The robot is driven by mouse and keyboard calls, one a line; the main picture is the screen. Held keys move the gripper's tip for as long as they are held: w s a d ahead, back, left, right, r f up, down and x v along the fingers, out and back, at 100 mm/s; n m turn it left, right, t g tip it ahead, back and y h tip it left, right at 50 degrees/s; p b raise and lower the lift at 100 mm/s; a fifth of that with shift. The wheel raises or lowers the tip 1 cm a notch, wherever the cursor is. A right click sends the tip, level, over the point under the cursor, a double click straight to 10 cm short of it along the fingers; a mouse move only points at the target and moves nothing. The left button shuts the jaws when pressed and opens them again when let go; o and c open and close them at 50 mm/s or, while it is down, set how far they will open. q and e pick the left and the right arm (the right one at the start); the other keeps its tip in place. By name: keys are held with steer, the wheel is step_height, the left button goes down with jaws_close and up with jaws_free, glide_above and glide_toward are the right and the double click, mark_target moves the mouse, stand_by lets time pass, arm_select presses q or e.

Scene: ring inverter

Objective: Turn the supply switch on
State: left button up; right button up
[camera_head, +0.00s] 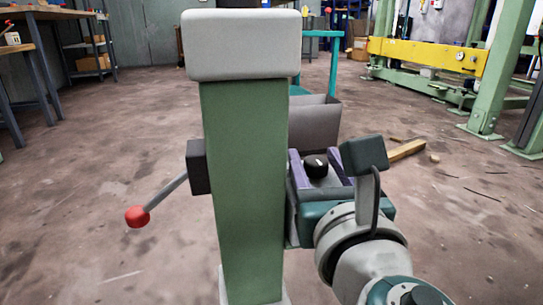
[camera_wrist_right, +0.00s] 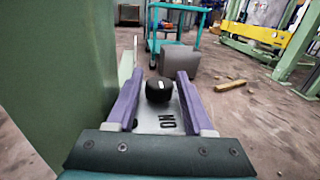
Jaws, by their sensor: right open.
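A black round knob (camera_head: 315,166) with a small pale mark stands on a light plate at the right side of a green post (camera_head: 243,190). In the right wrist view the knob (camera_wrist_right: 158,90) sits upright on the plate (camera_wrist_right: 150,122), with dark letters that look like ON upside down in front of it. My right gripper (camera_head: 313,152) is open, its purple fingers on either side of the knob. In the right wrist view the gripper (camera_wrist_right: 160,74) shows gaps between both fingers and the knob. My left gripper is out of view.
A lever with a red ball (camera_head: 137,216) sticks out from a dark box (camera_head: 198,167) on the post's left side. A grey bin (camera_head: 314,122) and a teal cart (camera_head: 334,62) stand behind. A wooden piece (camera_head: 407,150) lies on the floor at right.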

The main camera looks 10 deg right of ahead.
steer(key=shift+c, duration=0.4)
steer(key=shift+w, duration=0.1)
jaws_close()
